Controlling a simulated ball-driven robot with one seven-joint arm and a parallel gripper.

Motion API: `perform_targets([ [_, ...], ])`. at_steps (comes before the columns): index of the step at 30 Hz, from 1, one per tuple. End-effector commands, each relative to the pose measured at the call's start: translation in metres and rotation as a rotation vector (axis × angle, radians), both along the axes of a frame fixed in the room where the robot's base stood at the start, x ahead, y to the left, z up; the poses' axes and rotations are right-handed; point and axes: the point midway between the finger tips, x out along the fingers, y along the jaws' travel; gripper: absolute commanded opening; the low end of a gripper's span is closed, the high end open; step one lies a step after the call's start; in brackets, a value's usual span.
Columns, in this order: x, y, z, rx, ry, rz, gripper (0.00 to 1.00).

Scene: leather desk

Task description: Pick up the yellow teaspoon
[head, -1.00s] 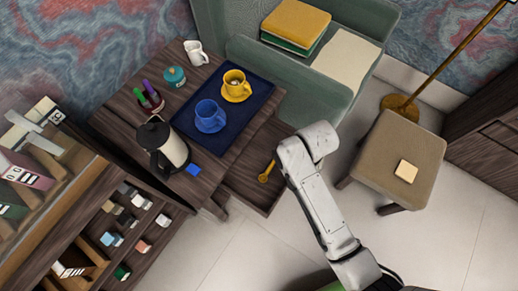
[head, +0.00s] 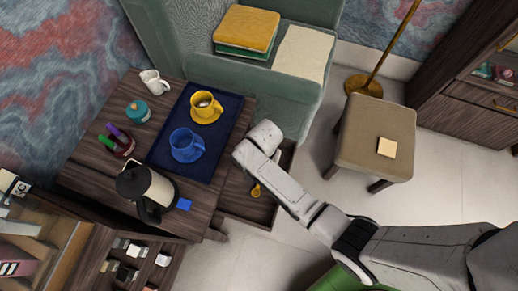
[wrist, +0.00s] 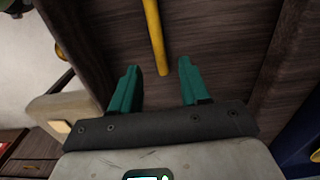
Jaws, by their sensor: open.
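The yellow teaspoon (head: 256,190) lies in the open wooden drawer (head: 240,208) of the desk. In the head view my arm covers part of it. In the wrist view its straight yellow handle (wrist: 153,35) runs down from the top edge, its lower end between my fingertips in the picture. My gripper (wrist: 158,67) has two teal fingers spread apart with nothing held. I cannot tell how far above the handle they are. The spoon's bowl is out of the wrist view, and my fingers are hidden in the head view.
The desk (head: 92,180) holds a dark blue tray (head: 222,140) with a yellow cup (head: 207,107) and a blue cup (head: 186,146), a jug (head: 148,190) and a pen holder (head: 118,143). A green armchair (head: 296,91) and stool (head: 375,125) stand beyond. The drawer walls surround the spoon.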

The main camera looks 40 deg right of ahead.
Motion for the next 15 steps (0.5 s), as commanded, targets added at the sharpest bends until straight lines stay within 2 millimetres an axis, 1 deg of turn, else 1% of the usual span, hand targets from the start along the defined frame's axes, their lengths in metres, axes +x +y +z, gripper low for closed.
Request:
perform_targets([
  [1,-0.001,0.001,-0.009,-0.001,0.003,0.001,0.46],
  [6,0.0,0.003,-0.031,0.0,0.0,0.001,0.46],
  [9,0.0,0.003,-0.037,0.001,-0.001,0.0,0.46],
  [15,0.0,0.003,-0.038,0.001,-0.001,0.0,0.46],
])
